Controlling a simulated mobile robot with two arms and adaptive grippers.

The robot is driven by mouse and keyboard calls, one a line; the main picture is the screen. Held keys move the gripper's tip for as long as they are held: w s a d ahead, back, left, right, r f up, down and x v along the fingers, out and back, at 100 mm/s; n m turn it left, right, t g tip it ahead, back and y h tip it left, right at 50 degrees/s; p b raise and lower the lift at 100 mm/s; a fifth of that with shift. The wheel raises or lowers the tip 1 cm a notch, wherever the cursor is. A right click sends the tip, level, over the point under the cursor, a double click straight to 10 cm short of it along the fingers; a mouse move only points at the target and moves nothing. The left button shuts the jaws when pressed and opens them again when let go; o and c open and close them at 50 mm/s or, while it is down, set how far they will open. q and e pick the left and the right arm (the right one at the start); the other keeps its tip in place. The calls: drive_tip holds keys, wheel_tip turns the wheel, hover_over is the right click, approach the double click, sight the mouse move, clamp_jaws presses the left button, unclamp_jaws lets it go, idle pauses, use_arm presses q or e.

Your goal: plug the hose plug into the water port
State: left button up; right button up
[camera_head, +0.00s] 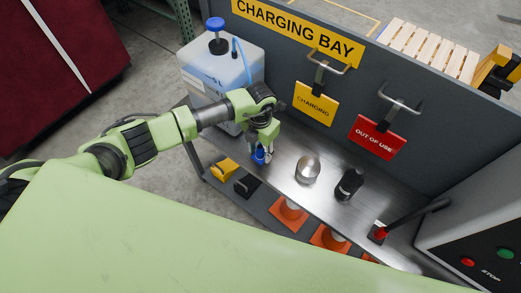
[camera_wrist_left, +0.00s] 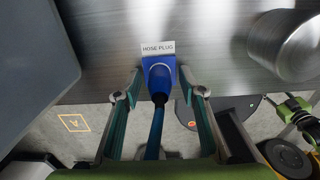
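The blue hose plug (camera_wrist_left: 159,76) stands at the edge of the metal shelf, beside a label reading HOSE PLUG (camera_wrist_left: 158,47). Its blue hose runs toward the palm of my left gripper (camera_wrist_left: 160,74). The two fingers flank the plug, with narrow gaps at the tips, open around it. In the head view my left gripper (camera_head: 261,150) points down over the plug (camera_head: 259,158), partly covering it. I cannot make out the water port in either view. My right gripper is not in view.
A translucent jug (camera_head: 222,72) with a blue cap stands left of the gripper. A metal cup (camera_head: 308,169), a black cylinder (camera_head: 349,184) and a red-and-black lever (camera_head: 380,233) stand to the right on the shelf (camera_head: 285,140). Orange cones (camera_head: 290,213) sit below. A grey panel stands behind.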

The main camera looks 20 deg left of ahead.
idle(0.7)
use_arm(q)
clamp_jaws()
drive_tip(key=shift+r, duration=0.2)
drive_tip(key=shift+r+p, duration=2.25)
drive_tip(key=shift+r, duration=0.6)
drive_tip(key=shift+r, duration=0.1)
